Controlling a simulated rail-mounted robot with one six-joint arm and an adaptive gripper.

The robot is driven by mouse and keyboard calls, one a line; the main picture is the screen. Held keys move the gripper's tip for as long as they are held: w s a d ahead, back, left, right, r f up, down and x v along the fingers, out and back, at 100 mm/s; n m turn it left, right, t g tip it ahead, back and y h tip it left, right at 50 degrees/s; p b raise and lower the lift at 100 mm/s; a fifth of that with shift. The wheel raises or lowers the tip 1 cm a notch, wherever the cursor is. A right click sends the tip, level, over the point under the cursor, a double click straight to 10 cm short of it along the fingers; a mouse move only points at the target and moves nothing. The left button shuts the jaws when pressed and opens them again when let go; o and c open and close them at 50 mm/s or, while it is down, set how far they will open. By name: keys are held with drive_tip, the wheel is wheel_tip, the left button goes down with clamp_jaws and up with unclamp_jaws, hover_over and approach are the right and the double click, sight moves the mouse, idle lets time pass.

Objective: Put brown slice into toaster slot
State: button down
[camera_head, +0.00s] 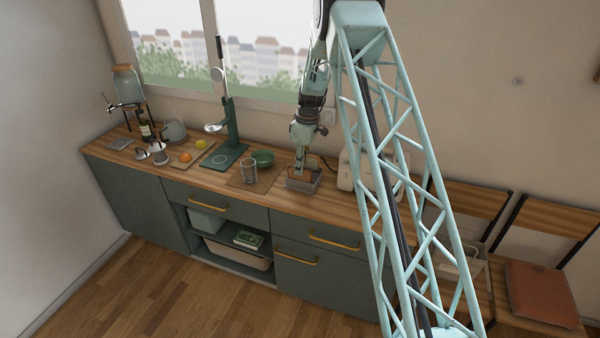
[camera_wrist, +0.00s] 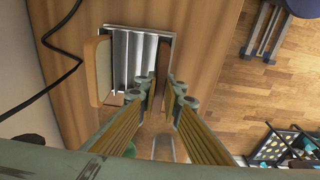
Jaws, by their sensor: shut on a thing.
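My gripper (camera_head: 299,170) points down over a grey slotted metal holder (camera_head: 303,186) on the wooden counter. In the wrist view, its two fingers (camera_wrist: 164,92) are shut on the brown slice (camera_wrist: 162,62), which is thin and stands on edge at the holder's right side. I cannot tell whether the slice is still seated in the holder. A lighter tan slice (camera_wrist: 103,70) stands at the holder's left side. The holder's ribs (camera_wrist: 134,58) show between them. A cream appliance (camera_head: 346,170), which looks like the toaster, stands right of the holder, partly behind my lattice column; its slots are not discernible.
A glass (camera_head: 249,171) on a board and a green bowl (camera_head: 262,158) stand left of the holder. A dark green stand (camera_head: 231,130) and fruit are further left. A black cable (camera_wrist: 62,70) lies by the wall. The counter's front edge is close to the holder.

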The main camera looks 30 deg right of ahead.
drive_tip(key=shift+r, duration=4.95)
